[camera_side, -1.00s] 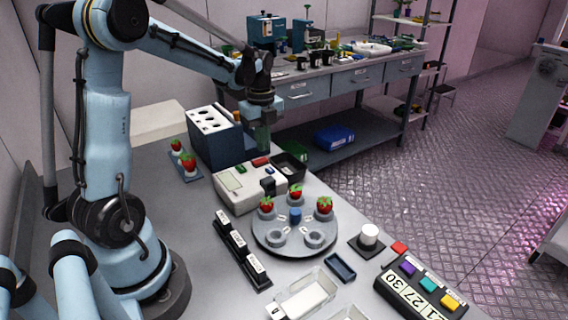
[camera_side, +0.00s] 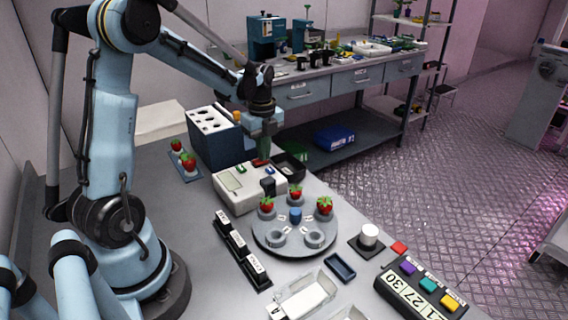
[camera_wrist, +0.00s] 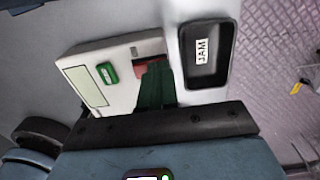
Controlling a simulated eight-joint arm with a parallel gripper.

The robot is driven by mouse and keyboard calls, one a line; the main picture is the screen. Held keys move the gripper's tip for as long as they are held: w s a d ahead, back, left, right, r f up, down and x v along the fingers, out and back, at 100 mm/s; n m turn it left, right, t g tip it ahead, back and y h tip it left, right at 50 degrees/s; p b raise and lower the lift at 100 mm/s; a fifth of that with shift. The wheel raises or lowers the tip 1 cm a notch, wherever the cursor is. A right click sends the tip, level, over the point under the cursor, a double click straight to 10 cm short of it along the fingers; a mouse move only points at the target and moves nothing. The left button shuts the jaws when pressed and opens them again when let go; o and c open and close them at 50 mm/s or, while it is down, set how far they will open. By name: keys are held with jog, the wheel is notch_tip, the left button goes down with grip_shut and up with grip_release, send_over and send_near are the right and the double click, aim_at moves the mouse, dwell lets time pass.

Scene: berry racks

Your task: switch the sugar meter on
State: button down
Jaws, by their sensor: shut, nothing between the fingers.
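The sugar meter (camera_side: 252,189) is a white box with a pale display on the bench, behind the round turntable. On its top are a green button (camera_side: 241,169) and a red button (camera_side: 261,162). In the wrist view the green button (camera_wrist: 107,73) is clear of my fingers and carries a small white mark. The red button (camera_wrist: 146,68) is partly hidden by my fingers. My gripper (camera_side: 263,156) is shut and empty, pointing down at the red button; I cannot tell whether it touches. Its dark green fingers also show in the wrist view (camera_wrist: 154,80).
A black tray labelled JAM (camera_wrist: 183,60) sits right beside the meter. A blue rack with holes (camera_side: 222,150) stands close behind it. The grey turntable (camera_side: 268,242) with strawberries is in front. Strawberries on a small stand (camera_side: 185,176) are to the left.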

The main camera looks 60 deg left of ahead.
jog(key=shift+s+f, duration=0.1)
jog(key=shift+s+r, duration=0.2)
jog(key=shift+s, duration=0.55)
jog(key=shift+r, duration=0.1)
notch_tip(320, 180, up, 14)
jog(key=s, duration=0.2)
dwell(0.5)
jog(key=s+d+f+n+t, duration=0.1)
jog(key=d+f+n+t, duration=0.2)
jog(key=d+n, duration=0.6)
jog(key=s+d+f+n+t, duration=0.2)
jog(key=d+f+n+t, duration=0.1)
jog(key=d+n, duration=0.6)
jog(key=shift+s+d+f+t, duration=0.3)
jog(key=shift+d+t, duration=0.1)
jog(key=shift+t, duration=0.2)
